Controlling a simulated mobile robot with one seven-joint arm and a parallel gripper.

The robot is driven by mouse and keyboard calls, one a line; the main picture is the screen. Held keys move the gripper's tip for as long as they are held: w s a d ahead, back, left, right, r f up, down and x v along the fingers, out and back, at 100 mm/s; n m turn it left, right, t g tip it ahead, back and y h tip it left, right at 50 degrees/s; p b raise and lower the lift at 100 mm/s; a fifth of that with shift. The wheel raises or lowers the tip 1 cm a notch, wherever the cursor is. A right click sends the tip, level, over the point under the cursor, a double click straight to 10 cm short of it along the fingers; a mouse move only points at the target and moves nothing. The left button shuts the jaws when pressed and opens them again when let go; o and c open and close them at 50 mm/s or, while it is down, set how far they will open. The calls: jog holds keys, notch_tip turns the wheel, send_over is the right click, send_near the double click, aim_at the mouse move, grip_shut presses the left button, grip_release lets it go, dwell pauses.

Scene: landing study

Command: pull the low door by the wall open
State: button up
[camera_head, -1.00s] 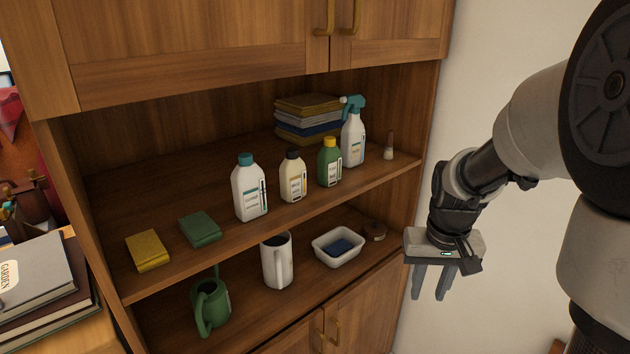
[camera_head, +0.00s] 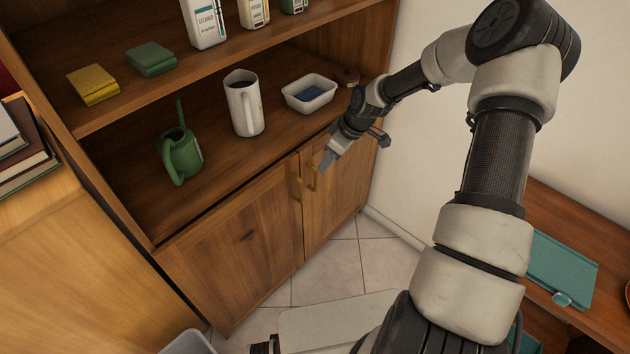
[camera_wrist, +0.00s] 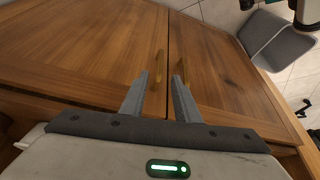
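The low door by the wall (camera_head: 343,182) is the right one of the cabinet's two lower wooden doors and looks closed. Its brass handle (camera_head: 314,178) stands near the gap between the doors. My gripper (camera_head: 327,161) is in front of the upper part of this door, with its fingers close to the handle. In the wrist view my gripper (camera_wrist: 159,86) is open, and a brass handle (camera_wrist: 159,67) shows just beyond and between the fingertips. I see no clear contact. The other door's handle is partly hidden behind the right finger in that view.
The left lower door (camera_head: 235,240) is closed beside it. Above, the shelf holds a green watering can (camera_head: 181,157), a white jug (camera_head: 244,102) and a white tub (camera_head: 309,93). The white wall is close on the right. Tiled floor (camera_head: 345,270) in front is partly clear.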

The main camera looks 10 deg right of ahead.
aim_at(315, 188)
jog(key=b+x, duration=0.1)
jog(key=x, duration=1)
jog(key=shift+w+f+b, duration=0.1)
jog(key=shift+f+b, duration=0.2)
jog(key=shift+b, duration=0.1)
jog(key=shift+c, duration=0.5)
grip_shut()
